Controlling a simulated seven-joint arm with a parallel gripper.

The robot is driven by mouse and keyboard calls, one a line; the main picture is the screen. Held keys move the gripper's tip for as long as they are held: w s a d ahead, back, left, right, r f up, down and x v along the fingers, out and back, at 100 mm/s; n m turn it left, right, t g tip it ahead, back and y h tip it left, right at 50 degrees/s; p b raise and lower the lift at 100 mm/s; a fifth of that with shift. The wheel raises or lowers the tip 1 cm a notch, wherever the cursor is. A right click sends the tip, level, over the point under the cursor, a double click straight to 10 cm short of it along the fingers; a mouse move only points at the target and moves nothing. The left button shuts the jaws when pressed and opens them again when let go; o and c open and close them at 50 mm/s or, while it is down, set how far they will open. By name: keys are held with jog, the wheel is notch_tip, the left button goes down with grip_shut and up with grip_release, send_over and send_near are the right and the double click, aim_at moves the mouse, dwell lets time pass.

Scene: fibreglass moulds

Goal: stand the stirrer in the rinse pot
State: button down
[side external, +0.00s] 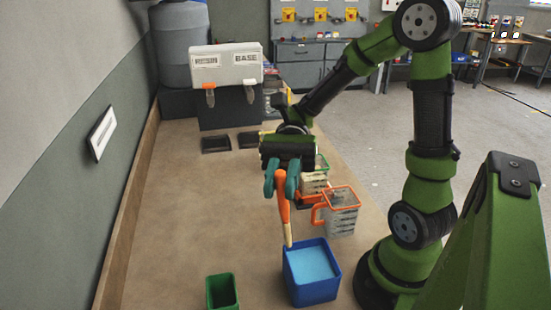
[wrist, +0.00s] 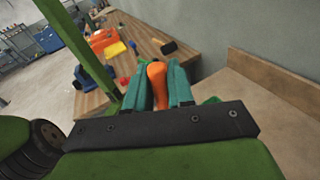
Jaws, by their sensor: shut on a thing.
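My gripper (side external: 282,182) is shut on the stirrer, which has an orange handle (side external: 283,205) and a pale lower end (side external: 288,236). The stirrer hangs nearly upright, tip down. In the side view its tip appears at the far rim of a blue pot (side external: 312,288) with light blue contents; I cannot tell whether it is above or behind the rim. This blue pot looks like the rinse pot. In the wrist view the orange handle (wrist: 157,85) is between the teal fingers (wrist: 158,88).
A clear jug with orange rim (side external: 342,222) stands right of the stirrer, with another container behind it. A green pot (side external: 222,292) stands at the front left. A white dispenser marked BASE (side external: 226,65) is at the back. The bench's left part is clear.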

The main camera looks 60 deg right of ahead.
jog(key=shift+s+a+f+g, duration=0.3)
jog(key=shift+s+f+g, duration=0.15)
jog(key=shift+s, duration=0.3)
notch_tip(320, 180, down, 10)
jog(key=d, duration=0.1)
jog(key=shift+s, duration=0.4)
dwell(0.5)
jog(key=c, duration=0.9)
grip_release()
jog(key=shift+d, duration=0.1)
